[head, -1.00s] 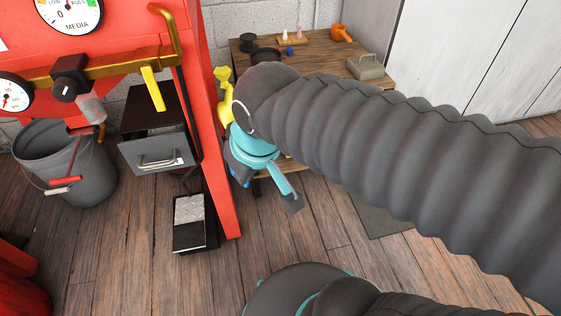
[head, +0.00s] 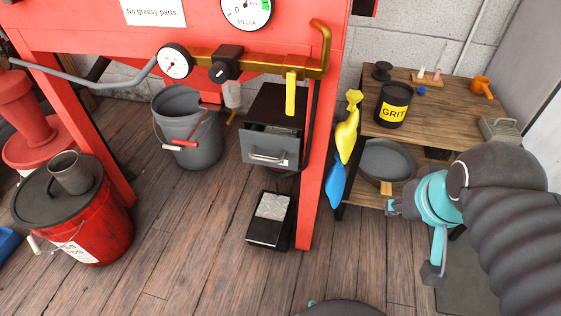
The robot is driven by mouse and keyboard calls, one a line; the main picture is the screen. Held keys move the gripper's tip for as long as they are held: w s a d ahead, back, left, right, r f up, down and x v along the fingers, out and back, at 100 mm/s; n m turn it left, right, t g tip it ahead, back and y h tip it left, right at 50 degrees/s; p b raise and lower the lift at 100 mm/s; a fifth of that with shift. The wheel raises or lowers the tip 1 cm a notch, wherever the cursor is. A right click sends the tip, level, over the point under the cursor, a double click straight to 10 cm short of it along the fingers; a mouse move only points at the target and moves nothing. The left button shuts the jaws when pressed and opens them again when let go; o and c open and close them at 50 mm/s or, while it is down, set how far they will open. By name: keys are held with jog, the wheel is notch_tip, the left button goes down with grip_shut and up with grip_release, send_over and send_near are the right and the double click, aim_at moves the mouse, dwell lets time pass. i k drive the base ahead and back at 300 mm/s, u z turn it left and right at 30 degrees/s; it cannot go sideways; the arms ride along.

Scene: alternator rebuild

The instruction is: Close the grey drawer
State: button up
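The grey drawer (head: 270,149), with a metal bar handle on its front, sits in a black cabinet (head: 280,105) under the red machine. It stands partly pulled out, with a gap showing behind the top of its front. My gripper (head: 413,240), teal with grey fingers, is to the right of the drawer, beyond the red post, in front of the wooden table. Its fingers are spread apart with nothing seen between them. It is well clear of the drawer.
A red post (head: 318,180) stands between the drawer and my gripper. A black pedal box (head: 269,220) lies on the floor below the drawer. A grey bucket (head: 188,130) is to its left. A wooden table (head: 450,115) holds a GRIT can (head: 393,104). Floor in front is clear.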

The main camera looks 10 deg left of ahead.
aim_at(259, 147)
jog(key=u, duration=1.15)
jog(key=k, duration=0.5)
jog(key=z, duration=1.15)
